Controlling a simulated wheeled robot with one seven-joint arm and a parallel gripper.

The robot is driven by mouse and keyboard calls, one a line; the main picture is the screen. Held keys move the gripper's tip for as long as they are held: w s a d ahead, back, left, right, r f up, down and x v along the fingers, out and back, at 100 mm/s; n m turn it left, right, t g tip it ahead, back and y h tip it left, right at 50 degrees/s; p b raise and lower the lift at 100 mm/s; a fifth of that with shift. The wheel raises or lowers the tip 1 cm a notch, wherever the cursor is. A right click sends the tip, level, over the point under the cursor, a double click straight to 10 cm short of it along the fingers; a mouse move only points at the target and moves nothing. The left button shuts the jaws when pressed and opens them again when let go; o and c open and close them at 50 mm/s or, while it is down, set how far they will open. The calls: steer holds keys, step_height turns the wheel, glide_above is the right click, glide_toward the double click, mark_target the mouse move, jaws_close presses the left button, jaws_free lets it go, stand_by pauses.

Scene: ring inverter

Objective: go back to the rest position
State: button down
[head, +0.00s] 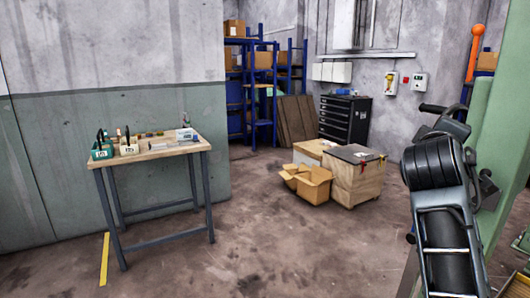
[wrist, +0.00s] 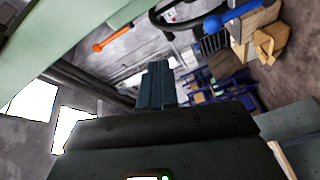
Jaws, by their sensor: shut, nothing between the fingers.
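My gripper (wrist: 157,68) shows in the wrist view, with its dark fingers together and nothing between them. It points up into the room at a steep tilt, clear of any object near the fingertips. In the head view I cannot make out the fingers. A green post (head: 500,130) stands at the right of the head view, with an orange-ended lever (head: 475,48) beside it. The orange lever also shows in the wrist view (wrist: 112,37), left of the fingers, and a blue-ended lever (wrist: 232,22) is at upper right.
A workbench (head: 165,152) with small bins and tools stands at the left wall. An open cardboard box (head: 313,187) and a wooden crate (head: 352,183) are on the floor at the middle. A black drawer cabinet (head: 343,120) and blue shelves (head: 263,132) stand behind. The front floor is free.

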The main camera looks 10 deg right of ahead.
steer(key=s+a+f+n+t+y, duration=0.15)
steer(key=s+a+f+y, duration=0.35)
steer(key=f, duration=0.7)
steer(key=s+a+f+n+t+y, duration=0.1)
steer(key=s+a+f+t+y, duration=0.1)
steer(key=s+a+f, duration=0.75)
steer(key=s+a+f+m+y, duration=0.1)
steer(key=s+a+f+y, duration=0.3)
steer(key=s, duration=0.5)
steer(key=s+a+f+m+y, duration=0.1)
steer(key=s+a+f+m, duration=0.1)
steer(key=s+f, duration=0.55)
steer(key=s+a+r+m, duration=0.1)
steer(key=s+r+m, duration=0.1)
steer(key=s, duration=0.6)
steer(key=s+a+r+m+y, duration=0.1)
steer(key=s+r, duration=0.3)
steer(key=s, duration=0.4)
steer(key=shift+s+r+m+y, duration=0.2)
steer(key=shift+r+m+y, duration=0.15)
steer(key=shift+m, duration=0.1)
